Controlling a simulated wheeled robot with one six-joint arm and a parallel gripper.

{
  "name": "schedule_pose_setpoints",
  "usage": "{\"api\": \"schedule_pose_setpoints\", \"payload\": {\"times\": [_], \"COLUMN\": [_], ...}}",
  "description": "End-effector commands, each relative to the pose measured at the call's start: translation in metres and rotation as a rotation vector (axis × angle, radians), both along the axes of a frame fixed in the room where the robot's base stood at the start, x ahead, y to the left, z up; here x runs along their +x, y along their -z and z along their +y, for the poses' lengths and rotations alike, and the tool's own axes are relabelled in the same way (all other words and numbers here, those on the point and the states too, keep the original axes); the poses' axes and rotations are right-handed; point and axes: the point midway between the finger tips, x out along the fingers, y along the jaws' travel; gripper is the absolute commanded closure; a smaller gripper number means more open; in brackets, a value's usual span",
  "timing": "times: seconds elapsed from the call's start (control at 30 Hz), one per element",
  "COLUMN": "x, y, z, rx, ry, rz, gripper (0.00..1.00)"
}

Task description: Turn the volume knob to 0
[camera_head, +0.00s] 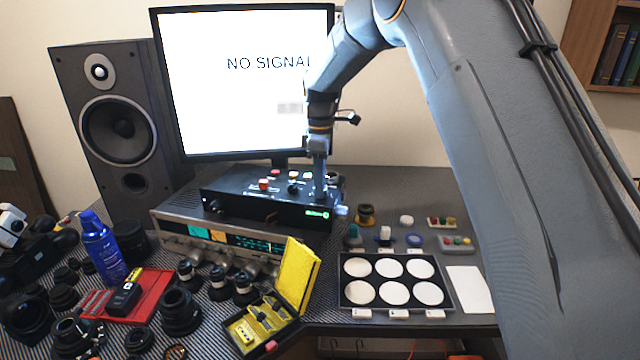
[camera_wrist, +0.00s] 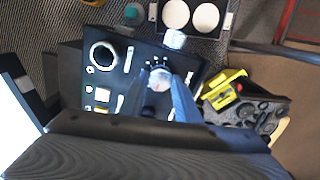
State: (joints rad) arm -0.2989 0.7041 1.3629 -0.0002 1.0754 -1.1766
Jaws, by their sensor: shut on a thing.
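A black control box (camera_head: 262,207) lies on top of the older receiver, with a small green display at the right of its front face. My gripper (camera_head: 319,196) reaches straight down onto the right part of its top panel. In the wrist view my gripper (camera_wrist: 160,84) has its two blue-grey fingers on either side of a round pale knob (camera_wrist: 159,79) with a small red mark, and is shut on it. Marks stand around the knob's far edge; I cannot read them. In the head view the fingers hide this knob.
The box's top also carries a red button (camera_head: 263,186), switches and a round ring (camera_wrist: 103,56). A monitor (camera_head: 240,80) stands behind. A receiver (camera_head: 175,229) is underneath. A yellow case (camera_head: 298,277) stands open in front, and a tray of white discs (camera_head: 345,290) lies right.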

Motion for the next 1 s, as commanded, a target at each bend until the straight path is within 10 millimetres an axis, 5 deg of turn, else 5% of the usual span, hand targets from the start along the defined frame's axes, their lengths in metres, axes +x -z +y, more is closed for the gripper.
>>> {"api": "schedule_pose_setpoints", "payload": {"times": [0.8, 0.83, 0.93, 1.0], "x": [0.0013, 0.0014, 0.0011, 0.0009], "y": [-0.0028, -0.0028, -0.0023, -0.0018], "z": [0.0009, 0.0009, 0.0007, 0.0006], "rx": [0.002, 0.002, 0.002, 0.002], "ry": [-0.122, -0.122, -0.121, -0.121], "rz": [-0.006, -0.006, -0.005, -0.004], "gripper": [0.93, 0.68, 0.52, 0.52]}}
